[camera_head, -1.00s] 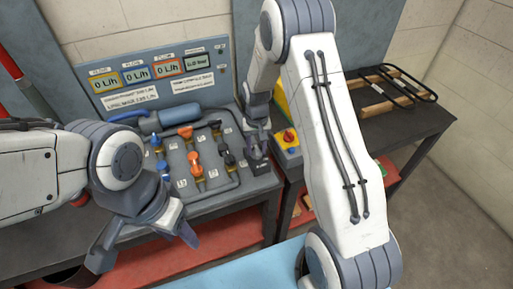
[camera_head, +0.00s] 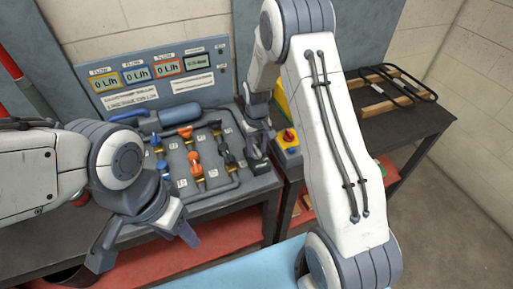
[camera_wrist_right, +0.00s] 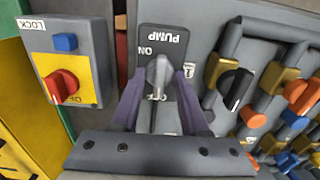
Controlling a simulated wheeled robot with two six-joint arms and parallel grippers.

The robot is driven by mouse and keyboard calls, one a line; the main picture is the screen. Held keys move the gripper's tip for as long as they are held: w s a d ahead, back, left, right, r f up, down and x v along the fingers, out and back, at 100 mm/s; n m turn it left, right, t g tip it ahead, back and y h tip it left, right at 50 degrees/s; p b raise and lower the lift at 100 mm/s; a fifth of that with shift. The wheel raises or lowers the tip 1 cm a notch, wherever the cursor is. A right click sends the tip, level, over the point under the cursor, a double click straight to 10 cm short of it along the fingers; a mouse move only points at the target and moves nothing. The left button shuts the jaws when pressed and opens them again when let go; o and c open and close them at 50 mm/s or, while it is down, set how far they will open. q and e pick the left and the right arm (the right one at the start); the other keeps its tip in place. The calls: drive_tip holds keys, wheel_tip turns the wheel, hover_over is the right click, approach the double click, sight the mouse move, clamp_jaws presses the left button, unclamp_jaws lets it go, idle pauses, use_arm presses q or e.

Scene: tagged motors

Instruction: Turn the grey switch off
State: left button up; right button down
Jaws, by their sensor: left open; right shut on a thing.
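The grey switch (camera_wrist_right: 158,76) sits on a dark plate (camera_wrist_right: 172,45) marked PUMP, with ON above and a partly hidden OFF below, lettered upside down in the right wrist view. Its handle lies roughly up-down in that picture. My right gripper (camera_wrist_right: 157,92) is shut on the switch, one finger on each side; in the head view the gripper (camera_head: 257,150) is at the right end of the panel and hides most of the switch. My left gripper (camera_head: 145,248) is open and empty, in front of the bench on the left.
Orange, blue and black valves (camera_head: 193,158) stand left of the switch on the bench panel. A yellow-faced box with a red knob (camera_wrist_right: 63,85) is close beside the switch. Flow displays (camera_head: 137,73) hang behind. A black rack (camera_head: 400,82) lies on the right table.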

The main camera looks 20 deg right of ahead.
sight(257, 149)
drive_tip(key=shift+c, duration=2)
unclamp_jaws()
drive_tip(key=shift+r, duration=0.1)
wheel_tip(257, 149, up, 10)
drive_tip(key=b, duration=0.1)
drive_tip(key=shift+r, duration=0.2)
